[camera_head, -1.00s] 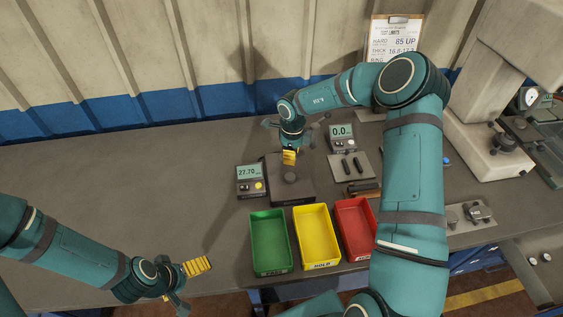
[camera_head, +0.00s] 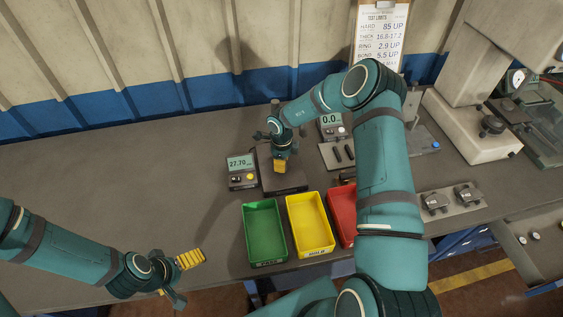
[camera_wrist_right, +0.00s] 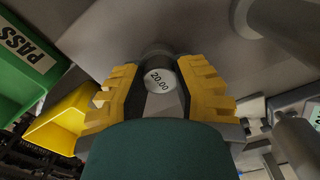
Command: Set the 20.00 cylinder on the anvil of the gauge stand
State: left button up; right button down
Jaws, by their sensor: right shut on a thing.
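My right gripper (camera_head: 280,167) is over the dark base (camera_head: 294,188) of the gauge stand, beside its readout box (camera_head: 242,172) showing 27.70. In the right wrist view, its yellow fingers (camera_wrist_right: 162,92) are shut on the 20.00 cylinder (camera_wrist_right: 160,79), whose pale end face shows the number. A dark round shape lies just beyond the cylinder there; I cannot tell whether they touch. The gripper hides the cylinder and the anvil in the head view. My left gripper (camera_head: 190,260) is at the lower left, away from the stand; its finger gap does not show.
Green (camera_head: 264,231), yellow (camera_head: 310,224) and red (camera_head: 342,212) bins stand in front of the stand. A second readout (camera_head: 332,126) and a plate with dark pieces are to its right. My right arm covers part of the bench. The bench's left side is clear.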

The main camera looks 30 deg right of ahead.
jog(key=c, duration=0.7)
grip_release()
jog(key=shift+c, duration=0.2)
jog(key=shift+r, duration=0.1)
